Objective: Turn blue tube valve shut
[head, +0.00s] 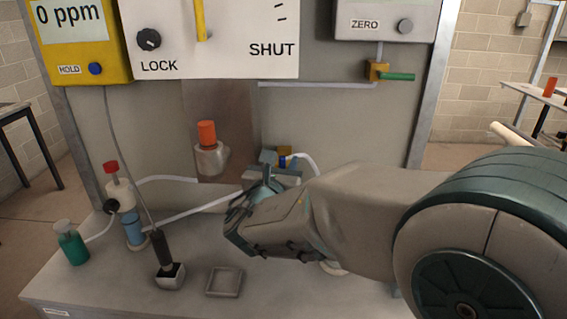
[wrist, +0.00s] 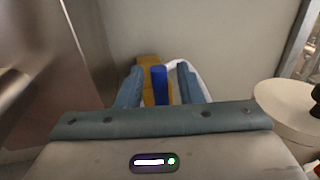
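The blue valve handle (wrist: 159,84) stands in front of a yellow-brown valve body (wrist: 148,63) in the wrist view. My gripper (wrist: 159,86) has one finger on each side of the handle, with a visible gap on both sides. It is open, and I see no contact. In the head view the handle (head: 282,162) shows small beside a yellow-brown body (head: 285,151) and a white tube (head: 304,160). My gripper (head: 264,182) is in front of and below it there, and hides part of the valve area.
An orange-capped fitting (head: 207,133) stands on the back panel to the left. A green-handled valve (head: 397,77) is at upper right. A green bottle (head: 72,243), a blue cylinder (head: 134,230), a black probe (head: 162,248) and a square tray (head: 224,282) occupy the bench's left.

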